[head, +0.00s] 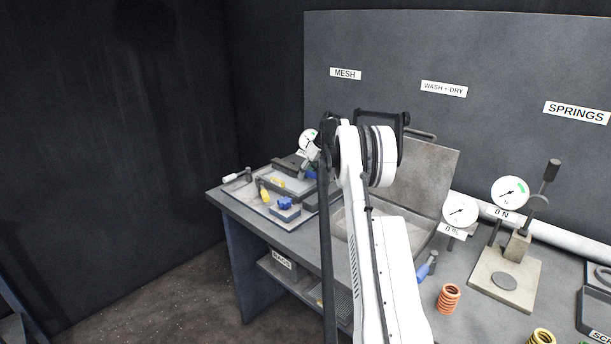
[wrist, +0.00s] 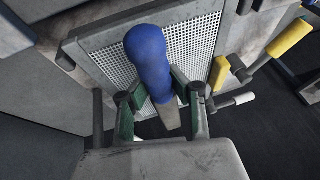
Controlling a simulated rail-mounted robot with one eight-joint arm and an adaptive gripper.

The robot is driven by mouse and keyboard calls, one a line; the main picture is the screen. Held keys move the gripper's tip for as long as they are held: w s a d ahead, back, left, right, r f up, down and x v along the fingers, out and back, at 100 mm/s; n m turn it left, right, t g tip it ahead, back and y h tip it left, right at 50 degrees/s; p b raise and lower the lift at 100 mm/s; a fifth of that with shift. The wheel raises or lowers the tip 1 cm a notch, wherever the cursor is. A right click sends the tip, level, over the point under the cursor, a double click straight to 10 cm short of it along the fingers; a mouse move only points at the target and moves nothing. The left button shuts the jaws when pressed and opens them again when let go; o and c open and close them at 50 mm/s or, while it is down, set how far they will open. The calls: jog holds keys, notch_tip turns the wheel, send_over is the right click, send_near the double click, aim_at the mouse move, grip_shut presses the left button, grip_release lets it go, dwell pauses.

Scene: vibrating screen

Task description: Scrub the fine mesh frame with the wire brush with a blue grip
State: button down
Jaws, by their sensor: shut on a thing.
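My gripper (wrist: 155,88), with green fingers, is shut on the blue grip of the wire brush (wrist: 150,55) in the wrist view. A pale, tapered part of the tool shows below the grip between the fingers. Its bristles cannot be made out. A framed panel of light mesh (wrist: 202,45) lies just beyond the grip, and the grip covers part of it. I cannot tell whether the brush touches the mesh. In the head view my arm hides most of the gripper, which is over the left part of the bench, below the MESH sign (head: 345,74).
Yellow-handled tools (wrist: 289,38) lie right of the mesh. In the head view a blue block (head: 285,203) sits on the left tray. A blue-handled tool (head: 427,268), an orange spring (head: 449,298) and a gauge stand (head: 507,280) are on the right. A metal basin (head: 425,185) stands behind my arm.

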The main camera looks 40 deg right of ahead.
jog(key=shift+r+p, duration=0.95)
jog(key=shift+r, duration=1.55)
